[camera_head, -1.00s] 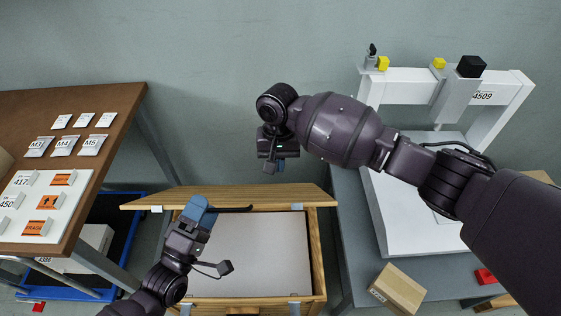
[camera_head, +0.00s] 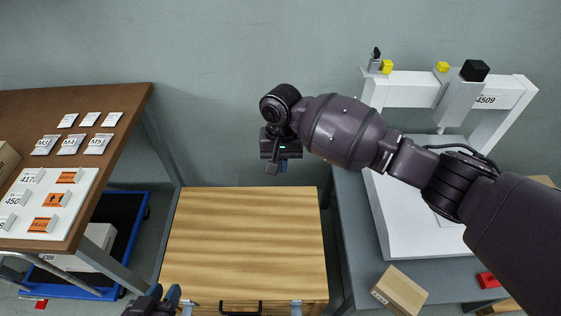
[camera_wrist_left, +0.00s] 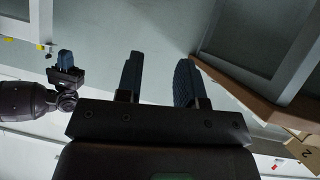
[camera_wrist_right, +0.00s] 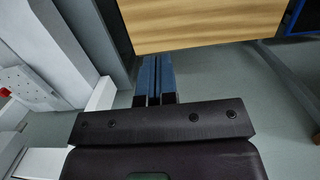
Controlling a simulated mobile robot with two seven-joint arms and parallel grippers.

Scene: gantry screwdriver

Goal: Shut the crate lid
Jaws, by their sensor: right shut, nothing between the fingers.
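The wooden crate lid (camera_head: 245,240) lies flat over the crate (camera_head: 272,309) in the head view, covering its inside. Part of the lid's wood also shows at the top of the right wrist view (camera_wrist_right: 200,22). My left gripper (camera_head: 165,294) is at the crate's front left corner, low in the head view. Its two fingers stand apart and empty in the left wrist view (camera_wrist_left: 160,78). My right gripper (camera_head: 275,165) hangs behind the lid's back edge, apart from it. Its fingers are shut together and empty in the right wrist view (camera_wrist_right: 156,78).
A brown table (camera_head: 110,150) with labelled boxes stands on the left, with a blue trolley (camera_head: 128,235) below. On the right, a grey bench (camera_head: 350,225) carries a white gantry (camera_head: 400,85) and a cardboard box (camera_head: 398,290). Latches (camera_head: 296,308) and a black handle (camera_head: 240,308) are on the crate's front.

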